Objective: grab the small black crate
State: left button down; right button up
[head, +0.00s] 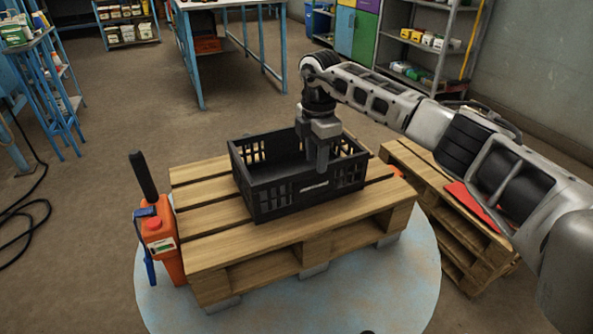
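The small black crate (285,190) stands upright on a wooden pallet (215,245) in the middle of the head view. It has slotted walls and looks empty where I can see inside. My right gripper (322,158) reaches in from the right and points down over the right part of the crate. Its fingers overlap the crate's opening in the picture. I cannot tell whether they touch a wall, or whether they are open or shut. My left gripper is out of view.
The pallet rests on a round pale platform (385,295). An orange pallet-jack-like unit (160,240) with a black handle stands at its left. A second pallet (455,235) with a red item lies at right. Shelves and a blue-legged table (198,60) stand behind.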

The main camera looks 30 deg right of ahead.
aim_at(314, 166)
jog(key=f, duration=0.5)
jog(key=shift+a+f, duration=0.1)
jog(key=shift+a, duration=0.15)
jog(key=shift+c, duration=0.3)
grip_shut()
dwell(0.9)
